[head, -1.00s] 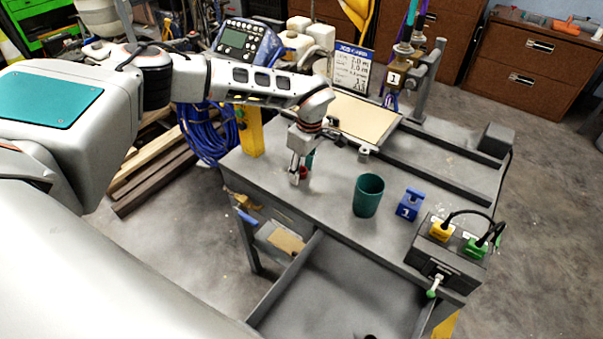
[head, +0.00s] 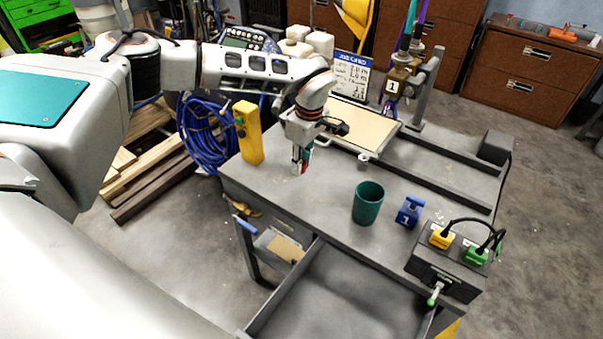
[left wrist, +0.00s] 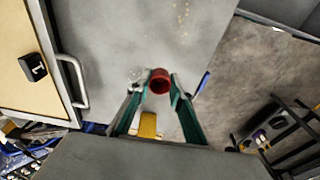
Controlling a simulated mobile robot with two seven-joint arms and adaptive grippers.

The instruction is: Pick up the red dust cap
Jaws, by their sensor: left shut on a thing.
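The red dust cap (left wrist: 160,81) shows in the left wrist view between the fingertips of my left gripper (left wrist: 160,88). It is a small round red cap with a darker hollow facing the camera. The green-padded fingers are shut on it. In the head view my left gripper (head: 301,162) points down over the left part of the grey workbench (head: 320,207), and only a sliver of red shows at its fingertips. The cap appears held above the bench top. My right gripper is not in view.
A green cup (head: 367,203) and a blue block marked 1 (head: 409,211) stand to the right. A box with yellow and green plugs (head: 448,262) is at the right front. An open drawer (head: 345,290) juts out in front. A beige panel (head: 358,127) lies behind.

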